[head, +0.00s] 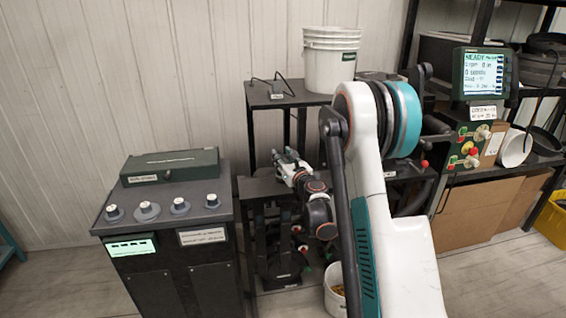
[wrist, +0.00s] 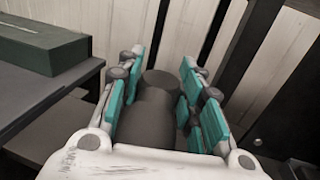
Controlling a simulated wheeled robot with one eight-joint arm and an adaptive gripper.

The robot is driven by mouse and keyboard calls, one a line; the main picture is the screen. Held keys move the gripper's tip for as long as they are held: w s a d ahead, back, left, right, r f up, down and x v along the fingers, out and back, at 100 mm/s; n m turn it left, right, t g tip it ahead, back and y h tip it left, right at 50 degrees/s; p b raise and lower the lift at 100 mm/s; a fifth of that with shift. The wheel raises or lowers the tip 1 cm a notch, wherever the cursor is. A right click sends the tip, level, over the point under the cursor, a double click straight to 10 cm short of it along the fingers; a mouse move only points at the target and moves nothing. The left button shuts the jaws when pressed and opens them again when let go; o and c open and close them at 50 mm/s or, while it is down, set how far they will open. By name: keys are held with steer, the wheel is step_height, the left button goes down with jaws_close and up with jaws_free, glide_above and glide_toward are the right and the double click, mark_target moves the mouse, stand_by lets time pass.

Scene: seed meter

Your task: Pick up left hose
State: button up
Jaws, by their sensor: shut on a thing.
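My gripper (head: 283,160) is to the right of the dark cabinet, above a low black stand. In the wrist view its teal-padded fingers (wrist: 158,88) are closed on the sides of a thick dark grey cylinder with a rounded end (wrist: 155,112). I take this cylinder to be the left hose, though only its end part shows. In the head view the gripper and my arm hide the held thing. Below the gripper, dark hoses or tubes with red and green ends (head: 302,248) show in the stand, partly behind my arm.
The dark cabinet (head: 190,262) at left carries a green box (head: 170,166) and several grey knobs. A white bucket (head: 331,60) stands on the shelf behind. A screen (head: 481,75) is at right. Another bucket (head: 335,298) is on the floor beside my arm.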

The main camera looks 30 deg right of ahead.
step_height(320, 180, up, 24)
steer(key=p, duration=0.9)
stand_by(0.4)
steer(key=shift+f, duration=0.1)
